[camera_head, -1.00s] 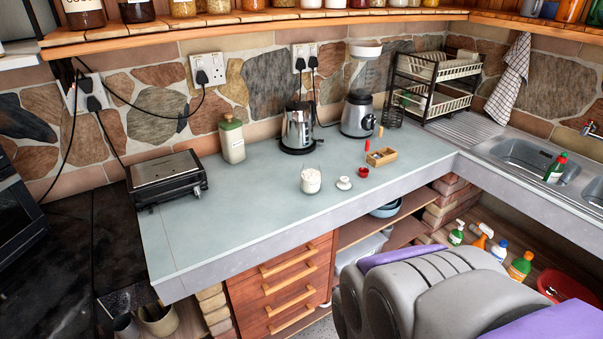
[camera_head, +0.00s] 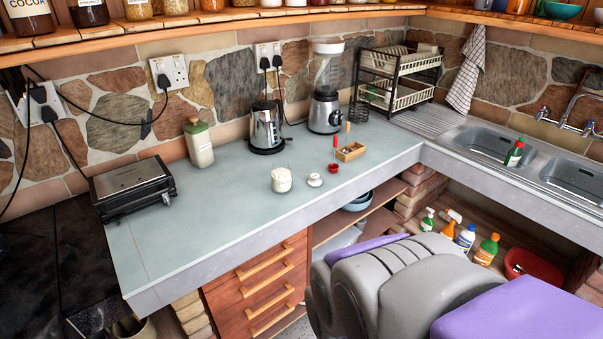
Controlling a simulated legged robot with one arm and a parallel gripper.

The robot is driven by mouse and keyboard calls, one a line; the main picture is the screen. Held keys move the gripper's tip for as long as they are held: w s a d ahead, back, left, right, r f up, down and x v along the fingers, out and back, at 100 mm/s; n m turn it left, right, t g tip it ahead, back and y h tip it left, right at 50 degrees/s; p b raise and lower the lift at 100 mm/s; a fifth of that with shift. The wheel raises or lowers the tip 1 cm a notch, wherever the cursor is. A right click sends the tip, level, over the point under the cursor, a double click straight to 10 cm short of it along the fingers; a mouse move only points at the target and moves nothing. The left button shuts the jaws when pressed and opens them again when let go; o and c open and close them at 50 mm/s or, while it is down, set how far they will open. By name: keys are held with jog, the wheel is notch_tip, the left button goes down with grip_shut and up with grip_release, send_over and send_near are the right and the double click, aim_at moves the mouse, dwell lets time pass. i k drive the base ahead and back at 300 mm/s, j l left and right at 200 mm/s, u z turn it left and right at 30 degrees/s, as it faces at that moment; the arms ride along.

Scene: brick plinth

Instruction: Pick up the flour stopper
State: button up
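A small white knobbed stopper (camera_head: 315,180) sits on the pale worktop (camera_head: 215,220), near its front edge. Just left of it stands an open glass jar of white powder (camera_head: 281,180), which looks like flour. The stopper is apart from the jar. Grey and purple parts of my own arm fill the lower right of the view, in front of the counter. My gripper's fingertips are not in view, so its state does not show.
Right of the stopper are a small red cup (camera_head: 333,168) and a wooden box (camera_head: 350,152). Behind stand a labelled canister (camera_head: 199,143), a kettle (camera_head: 266,128) and a blender (camera_head: 325,110). A grill (camera_head: 132,187) is at left. The worktop's front left is clear.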

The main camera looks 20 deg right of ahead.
aim_at(315, 180)
jog(key=l+u, duration=0.15)
jog(key=u, duration=0.15)
jog(key=i+l+u, duration=0.15)
jog(key=u, duration=0.2)
jog(key=i+l+u, duration=0.3)
jog(key=l, duration=0.9)
jog(key=l+u, duration=0.25)
jog(key=l, duration=1.7)
